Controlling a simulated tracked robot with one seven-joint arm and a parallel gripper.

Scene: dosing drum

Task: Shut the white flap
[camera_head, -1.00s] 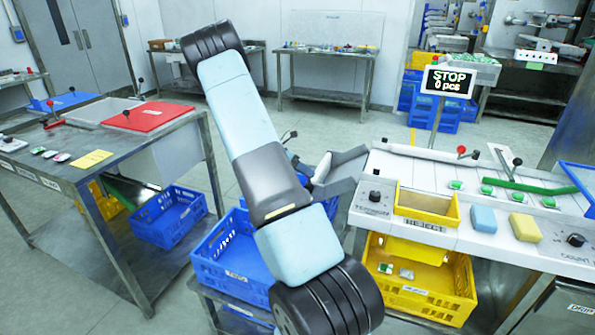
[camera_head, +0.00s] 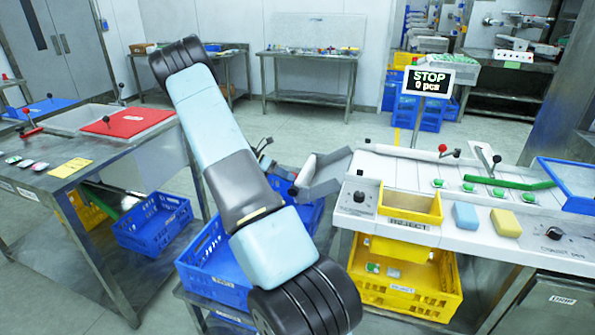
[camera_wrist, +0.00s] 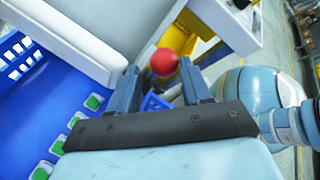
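My gripper (camera_wrist: 164,88) is open in the wrist view. A red ball knob (camera_wrist: 164,62) shows in the gap between its fingertips; I cannot tell whether they touch it. A large white panel (camera_wrist: 85,25) fills the upper left there; I cannot tell whether it is the flap. In the head view, a small white plate (camera_head: 306,170) stands tilted at the grey chute (camera_head: 328,176), possibly the white flap. A red knob on a lever (camera_head: 443,148) is at the back of the white counter.
Blue crates (camera_head: 152,222) and a yellow crate (camera_head: 405,290) sit low. A steel table with a red lid (camera_head: 128,121) is left.

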